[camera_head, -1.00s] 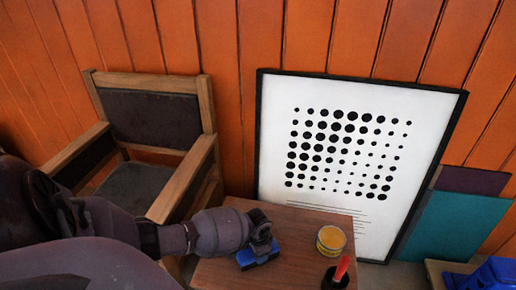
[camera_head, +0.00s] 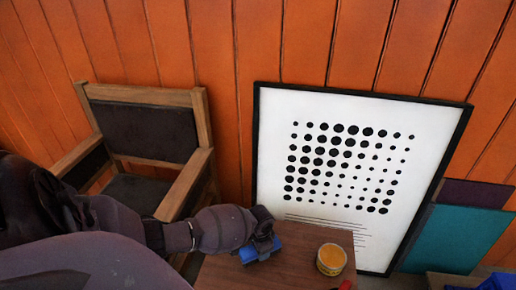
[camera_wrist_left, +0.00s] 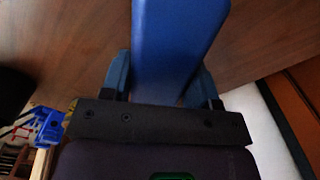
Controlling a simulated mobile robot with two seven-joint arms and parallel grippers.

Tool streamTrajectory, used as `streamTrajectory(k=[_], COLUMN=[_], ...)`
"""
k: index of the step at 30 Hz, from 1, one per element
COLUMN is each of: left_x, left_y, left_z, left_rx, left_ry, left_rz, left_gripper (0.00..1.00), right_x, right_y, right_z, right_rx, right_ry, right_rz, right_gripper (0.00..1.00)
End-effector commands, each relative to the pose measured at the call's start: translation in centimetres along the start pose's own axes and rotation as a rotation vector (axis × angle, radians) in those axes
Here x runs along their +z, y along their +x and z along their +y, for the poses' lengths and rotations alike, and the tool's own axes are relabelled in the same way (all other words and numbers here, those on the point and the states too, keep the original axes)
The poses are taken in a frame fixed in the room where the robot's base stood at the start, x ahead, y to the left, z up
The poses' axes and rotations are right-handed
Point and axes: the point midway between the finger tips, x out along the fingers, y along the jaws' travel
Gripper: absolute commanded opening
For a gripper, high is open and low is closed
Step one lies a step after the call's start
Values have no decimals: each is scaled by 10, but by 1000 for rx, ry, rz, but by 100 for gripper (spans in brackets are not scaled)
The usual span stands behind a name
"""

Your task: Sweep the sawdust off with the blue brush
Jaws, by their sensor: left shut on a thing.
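The blue brush (camera_head: 262,251) is at the left part of the brown wooden table top (camera_head: 295,262) in the head view. My left gripper (camera_head: 264,238) is shut on it from above. In the left wrist view the blue brush (camera_wrist_left: 178,45) runs between the two fingers of my left gripper (camera_wrist_left: 160,85), with the wood surface behind it. The brush's bristles are not visible. I cannot make out any sawdust on the table. My right gripper is in neither view.
A yellow tin (camera_head: 331,259) stands on the table to the right of the brush. A red handle (camera_head: 345,285) shows at the bottom edge. A wooden armchair (camera_head: 150,130) stands at the left, and a framed dot poster (camera_head: 345,170) leans on the orange wall.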

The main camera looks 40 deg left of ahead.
Motion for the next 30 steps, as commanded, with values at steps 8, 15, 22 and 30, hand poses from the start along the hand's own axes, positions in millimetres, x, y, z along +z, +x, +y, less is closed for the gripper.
streamTrajectory(k=[8,15,22,30], left_x=[-3,-2,0,0], left_y=[-32,-54,-57,-57], left_z=[1,2,3,3], left_rx=[-2,-1,1,1], left_ry=[-2,-4,-4,-5], left_rz=[8,8,1,0], left_gripper=[29,29,29,29], right_x=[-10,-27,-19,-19], right_y=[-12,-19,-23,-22], right_z=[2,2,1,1], right_rx=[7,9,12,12], right_ry=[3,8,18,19], right_rz=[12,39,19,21], right_gripper=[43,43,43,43])
